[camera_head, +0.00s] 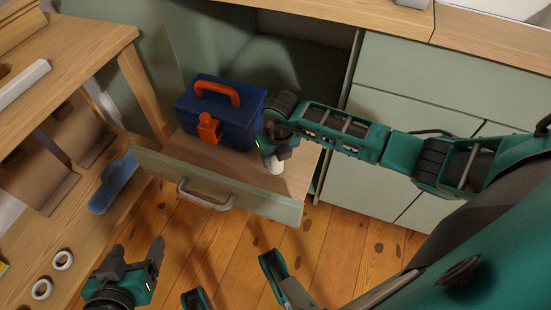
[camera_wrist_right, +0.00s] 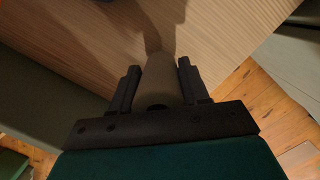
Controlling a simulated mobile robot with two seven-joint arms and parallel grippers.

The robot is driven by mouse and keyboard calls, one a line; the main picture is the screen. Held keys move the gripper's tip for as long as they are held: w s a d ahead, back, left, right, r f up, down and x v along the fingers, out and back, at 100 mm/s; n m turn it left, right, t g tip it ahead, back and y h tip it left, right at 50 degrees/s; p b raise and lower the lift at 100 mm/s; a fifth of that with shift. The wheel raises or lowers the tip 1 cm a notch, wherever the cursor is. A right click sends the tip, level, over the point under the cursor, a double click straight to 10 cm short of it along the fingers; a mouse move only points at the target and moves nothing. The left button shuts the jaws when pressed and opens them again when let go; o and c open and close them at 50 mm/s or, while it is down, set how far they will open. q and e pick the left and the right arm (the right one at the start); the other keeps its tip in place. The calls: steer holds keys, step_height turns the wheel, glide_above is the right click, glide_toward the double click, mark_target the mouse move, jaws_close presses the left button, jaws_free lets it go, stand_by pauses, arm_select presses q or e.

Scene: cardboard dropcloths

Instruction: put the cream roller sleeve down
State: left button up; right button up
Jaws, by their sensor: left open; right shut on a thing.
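The cream roller sleeve (camera_head: 274,165) is held in my right gripper (camera_head: 271,150), low inside the open drawer (camera_head: 240,165). In the right wrist view the sleeve (camera_wrist_right: 161,79) sits between the two dark fingers of the right gripper (camera_wrist_right: 160,85), above the wooden drawer bottom. I cannot tell whether the sleeve touches that bottom. My left gripper (camera_head: 138,262) is open and empty, low at the left above the floor.
A blue toolbox (camera_head: 238,112) with an orange handle and orange latch stands in the drawer, left of my right gripper. The drawer front (camera_head: 160,172) has a metal handle (camera_head: 205,200).

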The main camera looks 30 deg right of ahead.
steer(key=shift+f, duration=0.5)
steer(key=shift+r, duration=0.1)
steer(key=shift+f, duration=0.2)
steer(key=o, duration=1)
